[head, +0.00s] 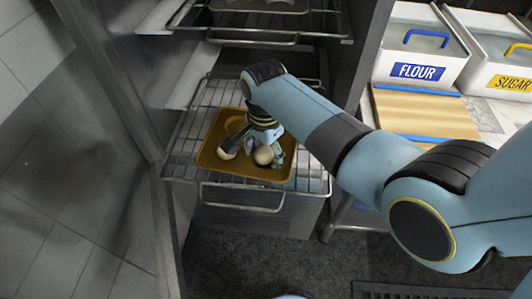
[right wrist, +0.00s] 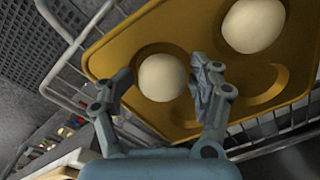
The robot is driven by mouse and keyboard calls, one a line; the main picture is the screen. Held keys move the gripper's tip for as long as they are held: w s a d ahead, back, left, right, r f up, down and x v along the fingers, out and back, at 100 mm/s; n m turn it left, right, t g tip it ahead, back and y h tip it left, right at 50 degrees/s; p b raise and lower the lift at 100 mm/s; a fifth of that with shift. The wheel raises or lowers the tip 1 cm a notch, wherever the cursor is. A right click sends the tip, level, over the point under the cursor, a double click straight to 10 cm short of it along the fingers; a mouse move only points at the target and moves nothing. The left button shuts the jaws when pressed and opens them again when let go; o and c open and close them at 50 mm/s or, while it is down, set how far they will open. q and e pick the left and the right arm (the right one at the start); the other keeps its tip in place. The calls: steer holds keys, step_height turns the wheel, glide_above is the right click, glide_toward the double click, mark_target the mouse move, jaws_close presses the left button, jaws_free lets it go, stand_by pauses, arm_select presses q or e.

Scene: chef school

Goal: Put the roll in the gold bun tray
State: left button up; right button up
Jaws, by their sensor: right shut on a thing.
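The gold bun tray (head: 217,137) lies on a pulled-out wire shelf; it fills the upper part of the right wrist view (right wrist: 118,57). My right gripper (head: 261,149) reaches down over it. In the right wrist view my right gripper (right wrist: 164,74) has its fingers on both sides of a pale round roll (right wrist: 163,78), shut on it. This roll (head: 264,156) is over a tray hollow; I cannot tell whether it touches the bottom. Another roll (head: 226,153) sits to the left in the tray and also shows in the wrist view (right wrist: 253,24). My left gripper is not in view.
The wire shelf (head: 187,155) juts from a tall metal rack, with another shelf (head: 275,35) above it. The rack's side post (head: 112,85) stands close on the left. Flour (head: 417,50) and sugar (head: 508,70) bins stand on a counter at the right.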

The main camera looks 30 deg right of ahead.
mark_target(264, 149)
steer(key=o, duration=1.2)
steer(key=shift+s+a+f, duration=0.3)
steer(key=shift+s+f, duration=0.35)
steer(key=shift+f, duration=0.05)
steer(key=shift+o, duration=1.3)
steer(key=shift+w+g, duration=0.15)
steer(key=shift+g, duration=0.15)
steer(key=shift+w+f, duration=0.1)
steer(key=shift+w, duration=0.05)
steer(key=shift+r, duration=0.4)
steer(key=r, duration=0.8)
steer(key=r+p, duration=0.1)
steer(key=r, duration=0.4)
steer(key=shift+w+d, duration=0.15)
steer(key=shift+w, duration=0.1)
